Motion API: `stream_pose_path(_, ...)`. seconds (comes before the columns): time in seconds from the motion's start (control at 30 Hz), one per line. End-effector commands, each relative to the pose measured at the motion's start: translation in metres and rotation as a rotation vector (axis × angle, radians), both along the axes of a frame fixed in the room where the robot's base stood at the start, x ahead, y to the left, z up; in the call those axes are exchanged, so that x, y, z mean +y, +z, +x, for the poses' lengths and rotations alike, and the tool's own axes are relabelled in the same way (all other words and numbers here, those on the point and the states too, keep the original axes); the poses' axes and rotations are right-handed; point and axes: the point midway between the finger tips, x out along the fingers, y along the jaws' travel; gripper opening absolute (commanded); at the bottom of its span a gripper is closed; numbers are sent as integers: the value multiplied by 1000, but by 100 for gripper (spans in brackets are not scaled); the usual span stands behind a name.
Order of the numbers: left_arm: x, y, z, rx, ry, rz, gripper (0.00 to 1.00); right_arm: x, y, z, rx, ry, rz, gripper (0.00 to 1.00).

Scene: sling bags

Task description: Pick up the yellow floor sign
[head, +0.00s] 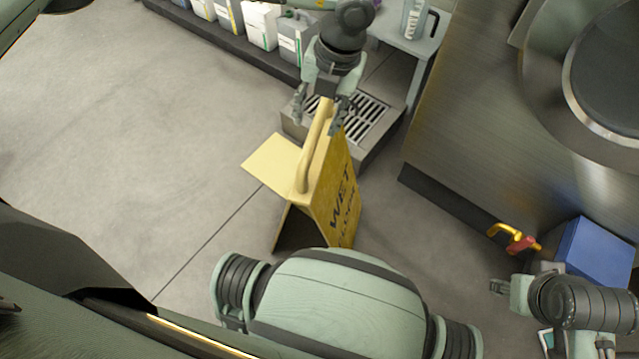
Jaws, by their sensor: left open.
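The yellow floor sign (337,205) stands upright as an open A-frame on the grey floor, near the middle of the head view. Its lettered panel reads WET, and a pale curved handle (313,150) runs along its top. My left gripper (322,115) is open at the far end of the sign's top, with a finger on each side of the handle end. I cannot tell whether the fingers touch the sign. Part of my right gripper (497,287) shows at the lower right, away from the sign; its jaws are not clear.
A floor drain grate (367,118) lies behind the sign. Several jugs (262,25) stand on a low shelf at the top. A small table (412,40) stands at top right. A metal unit with a red-yellow valve (515,240) and a blue box (594,250) are right. Open floor lies left.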

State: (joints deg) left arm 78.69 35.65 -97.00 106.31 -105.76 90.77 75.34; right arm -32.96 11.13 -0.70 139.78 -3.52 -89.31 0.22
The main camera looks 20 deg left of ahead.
Motion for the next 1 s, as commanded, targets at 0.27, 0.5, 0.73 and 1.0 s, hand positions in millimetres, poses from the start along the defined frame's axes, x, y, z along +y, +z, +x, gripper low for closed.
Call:
stream_pose_path(0.27,4,-36,10,1,0,-1,44,0,-2,-4,10,1,1,40)
stream_pose_path(0.5,8,-58,10,-1,-2,-3,44,0,-8,-3,16,-1,1,40)
stream_pose_path(0.73,8,-59,10,-1,-2,-4,41,0,-6,-1,10,1,1,40)
stream_pose_path(1.0,8,-58,10,-1,-2,-4,7,1,-4,1,4,1,2,40)
